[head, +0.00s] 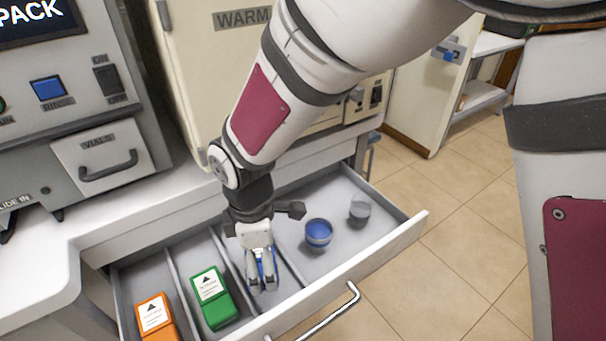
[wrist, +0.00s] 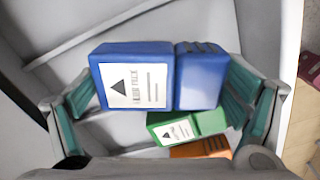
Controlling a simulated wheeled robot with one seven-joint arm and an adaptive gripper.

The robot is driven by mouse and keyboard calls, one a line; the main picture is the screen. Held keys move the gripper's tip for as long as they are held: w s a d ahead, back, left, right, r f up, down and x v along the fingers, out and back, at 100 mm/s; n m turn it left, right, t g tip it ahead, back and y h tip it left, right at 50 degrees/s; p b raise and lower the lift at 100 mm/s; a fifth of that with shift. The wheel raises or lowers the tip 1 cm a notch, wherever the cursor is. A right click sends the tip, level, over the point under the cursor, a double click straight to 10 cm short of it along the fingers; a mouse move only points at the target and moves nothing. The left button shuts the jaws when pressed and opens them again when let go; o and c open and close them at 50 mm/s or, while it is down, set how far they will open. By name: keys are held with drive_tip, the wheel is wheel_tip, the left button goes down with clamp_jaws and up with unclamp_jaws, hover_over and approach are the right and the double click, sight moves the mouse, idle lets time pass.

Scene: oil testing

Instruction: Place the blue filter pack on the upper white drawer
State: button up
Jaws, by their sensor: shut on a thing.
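The blue filter pack (wrist: 198,78) has a white label with a black triangle. It sits between the two fingers of my gripper (wrist: 160,97) in the wrist view, and my gripper is shut on it. In the head view my gripper (head: 262,284) points down over the open white drawer (head: 408,235), and only slivers of the blue pack (head: 271,264) show behind the fingers. The pack looks much closer to the wrist camera than the other packs. I cannot tell whether its underside touches the drawer floor.
A green pack (head: 214,300) and an orange pack (head: 158,321) lie in divided slots left of my gripper. A blue cup (head: 318,235) and a clear grey cup (head: 360,210) stand in the wide right compartment. The vials machine (head: 110,155) stands on the counter at left.

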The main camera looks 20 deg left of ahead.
drive_tip(key=shift+f+b, duration=0.35)
drive_tip(key=shift+f, duration=1.45)
drive_tip(key=shift+f, duration=0.15)
drive_tip(key=o, duration=1)
